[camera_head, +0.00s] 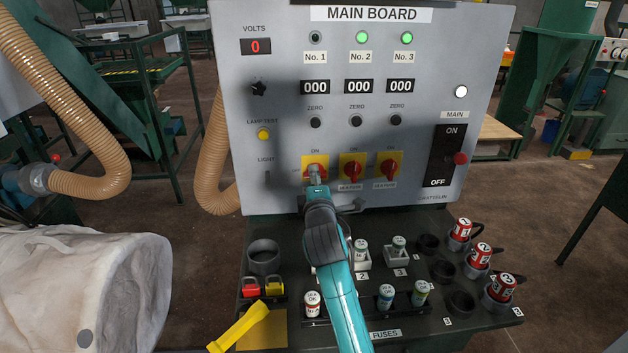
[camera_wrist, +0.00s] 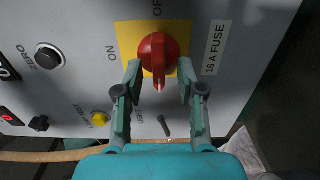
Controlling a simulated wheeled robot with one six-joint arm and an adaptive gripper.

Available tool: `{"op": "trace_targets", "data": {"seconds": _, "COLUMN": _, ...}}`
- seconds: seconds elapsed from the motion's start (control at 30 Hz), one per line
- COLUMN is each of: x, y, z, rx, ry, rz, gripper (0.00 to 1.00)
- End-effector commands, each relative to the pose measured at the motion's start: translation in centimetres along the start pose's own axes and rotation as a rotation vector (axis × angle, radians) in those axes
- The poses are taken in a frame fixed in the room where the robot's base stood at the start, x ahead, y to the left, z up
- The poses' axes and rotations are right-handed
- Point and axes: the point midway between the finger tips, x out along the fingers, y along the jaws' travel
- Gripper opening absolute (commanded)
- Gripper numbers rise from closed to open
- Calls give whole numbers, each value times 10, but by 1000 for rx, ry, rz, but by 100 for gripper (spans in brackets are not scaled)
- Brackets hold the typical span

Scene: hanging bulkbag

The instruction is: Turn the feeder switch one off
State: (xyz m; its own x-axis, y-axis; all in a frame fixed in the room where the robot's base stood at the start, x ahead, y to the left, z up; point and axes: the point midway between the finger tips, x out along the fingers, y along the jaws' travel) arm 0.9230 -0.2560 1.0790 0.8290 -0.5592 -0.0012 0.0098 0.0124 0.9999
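Feeder switch one, a red rotary knob on a yellow plate (camera_head: 307,161), is the leftmost of three such switches on the grey main board. In the wrist view the red knob (camera_wrist: 158,52) fills the centre top, and its narrow end points down in that picture. "ON" lettering is left of its plate. My gripper (camera_wrist: 159,76) is open, one finger on each side of the knob, with gaps showing. In the head view my gripper (camera_head: 317,188) reaches up to this switch and partly hides it.
Two more red switches, the middle one (camera_head: 351,169) and the right one (camera_head: 389,170), stand beside it. Lamp No. 1 (camera_head: 315,37) is dark; Nos. 2 and 3 are green. A light toggle (camera_wrist: 164,126) is nearby.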

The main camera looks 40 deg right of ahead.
Motion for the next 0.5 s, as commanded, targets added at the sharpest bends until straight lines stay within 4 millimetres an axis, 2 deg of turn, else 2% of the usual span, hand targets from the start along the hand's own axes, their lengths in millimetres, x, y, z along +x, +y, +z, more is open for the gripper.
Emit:
{"op": "trace_targets", "data": {"seconds": 0.17, "x": -3, "y": 0, "z": 0, "rx": 0, "ry": 0, "rz": 0, "gripper": 39}}
{"op": "trace_targets", "data": {"seconds": 0.27, "x": -12, "y": 0, "z": 0, "rx": 0, "ry": 0, "rz": 0, "gripper": 39}}
{"op": "trace_targets", "data": {"seconds": 0.5, "x": -57, "y": -1, "z": 0, "rx": 0, "ry": 2, "rz": -1, "gripper": 39}}
